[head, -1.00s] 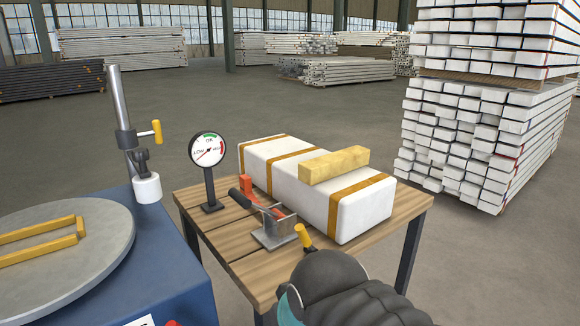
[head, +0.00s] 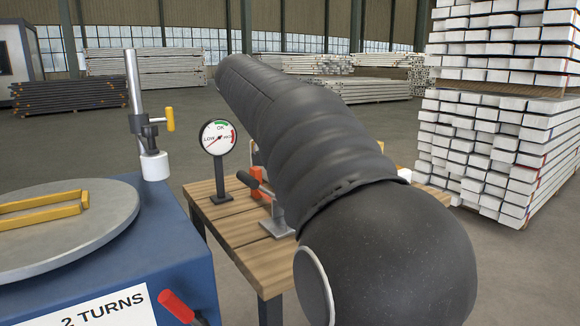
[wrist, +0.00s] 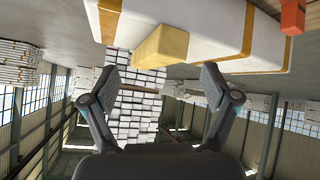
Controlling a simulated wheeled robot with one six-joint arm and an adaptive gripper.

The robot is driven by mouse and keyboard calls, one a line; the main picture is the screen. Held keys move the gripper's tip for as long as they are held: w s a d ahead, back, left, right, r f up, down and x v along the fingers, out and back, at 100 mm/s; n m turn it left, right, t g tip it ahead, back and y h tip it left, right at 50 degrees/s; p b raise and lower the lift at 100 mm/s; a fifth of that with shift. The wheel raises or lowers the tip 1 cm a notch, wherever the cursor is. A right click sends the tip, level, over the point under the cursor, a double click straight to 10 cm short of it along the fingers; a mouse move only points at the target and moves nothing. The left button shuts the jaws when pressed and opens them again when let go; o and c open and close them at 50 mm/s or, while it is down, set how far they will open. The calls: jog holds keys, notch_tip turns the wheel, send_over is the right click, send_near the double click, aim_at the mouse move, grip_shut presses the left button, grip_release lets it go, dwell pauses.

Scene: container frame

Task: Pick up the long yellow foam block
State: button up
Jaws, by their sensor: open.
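The long yellow foam block (wrist: 162,47) shows in the wrist view, lying against the white strapped package (wrist: 212,27). The wrist picture appears turned over, with the package along the top. My gripper (wrist: 157,80) is open and empty, its two fingers spread wide on either side of the block's end in that view. I see no contact between the fingers and the block. In the head view my dark arm covers the block and nearly all of the package, and the gripper itself is hidden there.
The wooden table (head: 228,217) carries a dial gauge (head: 217,140) and a metal clamp (head: 278,215) left of my arm. A blue machine with a round turntable (head: 70,225) stands at left. Tall stacks of white beams (head: 490,140) stand at right.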

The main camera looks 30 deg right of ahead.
jog(key=w+d+r+m+g+h+b, duration=0.2)
jog(key=w+d+m+h, duration=0.1)
jog(key=w+d+m, duration=0.3)
jog(key=x, duration=0.5)
jog(key=b+x, duration=0.1)
jog(key=x, duration=0.3)
jog(key=s+b+x, duration=0.1)
jog(key=x, duration=0.4)
jog(key=shift+s+d, duration=0.15)
jog(key=shift+d, duration=0.35)
jog(key=shift+a, duration=0.1)
jog(key=c, duration=1)
